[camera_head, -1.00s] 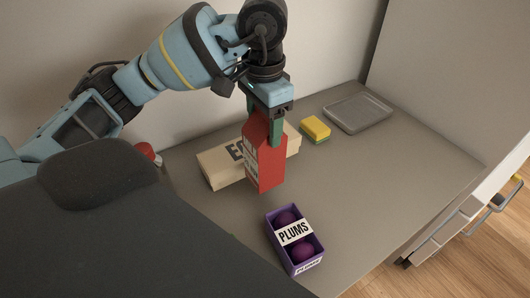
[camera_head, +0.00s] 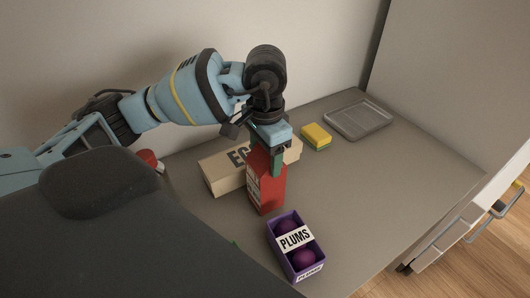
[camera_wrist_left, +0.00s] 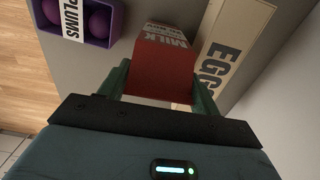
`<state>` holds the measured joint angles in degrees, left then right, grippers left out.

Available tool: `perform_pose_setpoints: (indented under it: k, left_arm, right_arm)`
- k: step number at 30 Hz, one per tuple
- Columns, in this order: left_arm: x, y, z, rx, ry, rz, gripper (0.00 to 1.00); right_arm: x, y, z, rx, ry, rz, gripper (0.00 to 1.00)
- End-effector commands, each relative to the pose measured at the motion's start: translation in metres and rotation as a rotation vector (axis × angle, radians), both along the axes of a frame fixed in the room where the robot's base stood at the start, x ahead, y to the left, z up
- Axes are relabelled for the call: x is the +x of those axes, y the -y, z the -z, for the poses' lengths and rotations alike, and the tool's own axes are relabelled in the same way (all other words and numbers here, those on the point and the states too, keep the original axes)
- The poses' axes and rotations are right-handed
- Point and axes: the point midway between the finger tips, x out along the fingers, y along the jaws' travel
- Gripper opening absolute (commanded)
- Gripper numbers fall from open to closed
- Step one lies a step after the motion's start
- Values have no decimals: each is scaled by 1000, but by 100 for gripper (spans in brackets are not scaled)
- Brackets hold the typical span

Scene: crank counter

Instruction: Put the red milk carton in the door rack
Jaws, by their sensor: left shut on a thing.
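The red milk carton (camera_head: 268,192) is upright over the counter, in front of the egg box. My left gripper (camera_head: 265,160) is shut on its upper part from above. Whether the carton's base touches the counter, I cannot tell. In the left wrist view the carton (camera_wrist_left: 162,75) sits between the two green fingers (camera_wrist_left: 160,88), its white MILK label facing away from the wrist. The door rack is not clearly seen in these views. My right gripper is not in view.
An egg box (camera_head: 222,172) lies right behind the carton, and a purple plum box (camera_head: 296,262) is close in front. A yellow sponge (camera_head: 317,135) and a grey tray (camera_head: 358,119) are at the back. The counter's right side (camera_head: 400,190) is clear.

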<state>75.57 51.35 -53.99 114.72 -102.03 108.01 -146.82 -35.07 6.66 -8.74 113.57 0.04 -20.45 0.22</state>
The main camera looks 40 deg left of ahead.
Motion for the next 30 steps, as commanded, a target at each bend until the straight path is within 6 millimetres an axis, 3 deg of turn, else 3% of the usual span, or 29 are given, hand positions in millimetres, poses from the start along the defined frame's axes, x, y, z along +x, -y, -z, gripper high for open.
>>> perform_pose_setpoints:
  k: [8,9,13,23,30]
  left_arm:
    - [1,0,3,-1,2,0,0]
    - [0,0,3,0,-1,0,68]
    - [0,0,3,0,-1,0,85]
    - [0,0,0,1,0,0,85]
    - [1,0,-30,0,3,1,85]
  right_arm:
    - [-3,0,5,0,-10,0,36]
    - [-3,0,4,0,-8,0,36]
    - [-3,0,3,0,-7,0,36]
    - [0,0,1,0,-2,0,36]
    - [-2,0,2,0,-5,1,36]
